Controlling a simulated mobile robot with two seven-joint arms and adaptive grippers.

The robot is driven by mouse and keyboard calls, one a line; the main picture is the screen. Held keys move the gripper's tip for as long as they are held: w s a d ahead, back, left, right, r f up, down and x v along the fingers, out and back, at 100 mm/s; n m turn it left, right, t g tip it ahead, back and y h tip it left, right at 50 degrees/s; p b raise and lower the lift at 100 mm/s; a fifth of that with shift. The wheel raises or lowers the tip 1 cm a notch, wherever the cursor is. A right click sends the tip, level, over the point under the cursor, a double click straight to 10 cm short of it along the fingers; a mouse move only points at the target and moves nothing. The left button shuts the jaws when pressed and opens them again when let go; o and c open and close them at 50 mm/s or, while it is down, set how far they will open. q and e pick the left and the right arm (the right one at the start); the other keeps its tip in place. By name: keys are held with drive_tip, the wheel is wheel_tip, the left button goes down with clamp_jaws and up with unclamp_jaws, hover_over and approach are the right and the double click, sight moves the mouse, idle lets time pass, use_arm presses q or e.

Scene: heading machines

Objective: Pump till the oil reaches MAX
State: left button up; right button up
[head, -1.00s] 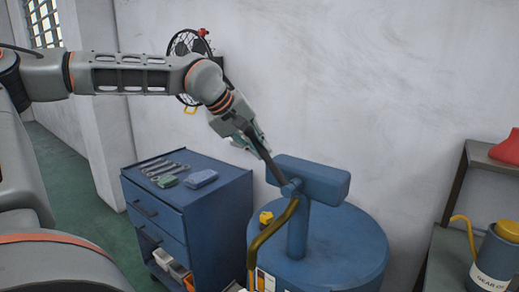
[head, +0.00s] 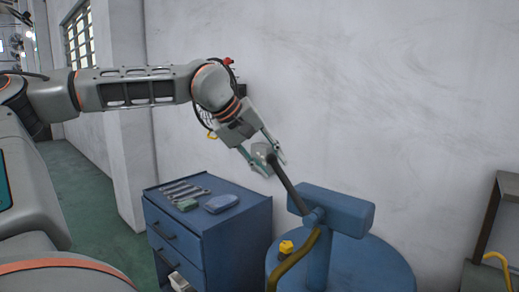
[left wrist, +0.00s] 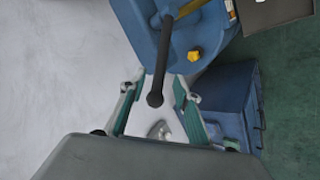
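The blue pump (head: 338,207) stands on a blue drum (head: 375,262). Its dark lever (head: 291,190) slants up and left from the pump head. My left gripper (head: 268,158) is at the lever's upper end. In the left wrist view the lever's rounded end (left wrist: 155,99) lies between the two spread fingers (left wrist: 154,92), with gaps on both sides. A brown-yellow hose (head: 296,262) curves down from the pump. A yellow cap (head: 286,247) sits on the drum top. I see no oil level or MAX mark. My right gripper is out of view.
A blue tool cabinet (head: 235,245) with wrenches (head: 184,192) and a small blue box (head: 221,204) on top stands left of the drum. A shelf frame (head: 488,235) and a yellow spout (head: 497,257) are at the right edge. The pale wall is close behind.

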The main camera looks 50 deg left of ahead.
use_arm(q)
drive_tip(key=v, duration=0.5)
drive_tip(key=shift+s+r, duration=0.25)
drive_tip(key=shift+r, duration=0.05)
idle(0.9)
